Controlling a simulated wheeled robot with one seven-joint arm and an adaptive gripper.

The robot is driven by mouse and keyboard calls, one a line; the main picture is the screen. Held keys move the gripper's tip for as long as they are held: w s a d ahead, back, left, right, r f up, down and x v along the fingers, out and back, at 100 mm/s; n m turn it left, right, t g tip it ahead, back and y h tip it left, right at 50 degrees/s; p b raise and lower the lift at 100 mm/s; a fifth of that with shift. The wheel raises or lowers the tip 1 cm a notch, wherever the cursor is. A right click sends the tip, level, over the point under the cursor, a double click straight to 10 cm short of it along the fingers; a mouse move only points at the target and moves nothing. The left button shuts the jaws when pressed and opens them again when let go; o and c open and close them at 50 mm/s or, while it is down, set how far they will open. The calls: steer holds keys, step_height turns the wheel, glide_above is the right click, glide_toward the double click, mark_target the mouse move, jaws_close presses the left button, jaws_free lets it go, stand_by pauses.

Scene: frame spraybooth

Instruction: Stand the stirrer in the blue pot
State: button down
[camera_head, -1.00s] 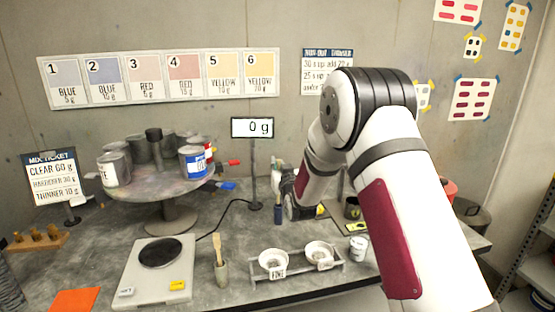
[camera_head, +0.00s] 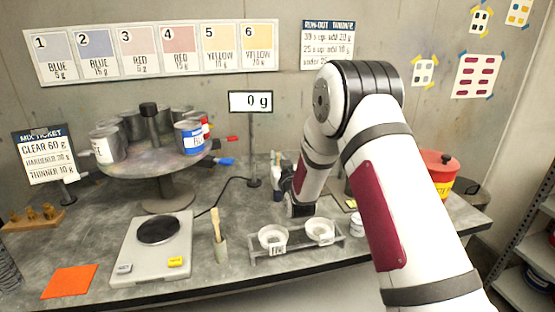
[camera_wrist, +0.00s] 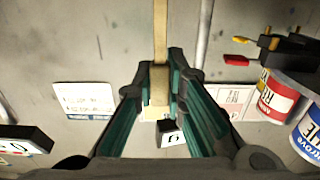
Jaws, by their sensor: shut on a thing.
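My gripper (camera_wrist: 160,85) is shut on the stirrer (camera_wrist: 160,32), a pale wooden stick that runs up from between the fingertips in the wrist view. In the head view my gripper is mostly hidden by my own wrist, and the held stirrer cannot be made out. The blue pot (camera_head: 190,138), a can with a blue label, stands on the round turntable at the left in the head view. In the wrist view it is at the right edge (camera_wrist: 308,135), partly cut off, apart from the stirrer.
The turntable (camera_head: 168,184) carries several other cans, including a red-labelled one (camera_wrist: 275,98). The display (camera_head: 250,102) stands on a post right of it.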

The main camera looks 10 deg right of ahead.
steer(key=c, duration=1.6)
jaws_free()
steer(key=shift+o, duration=0.2)
steer(key=s+p, duration=0.5)
steer(key=s, duration=0.5)
steer(key=shift+p, duration=0.4)
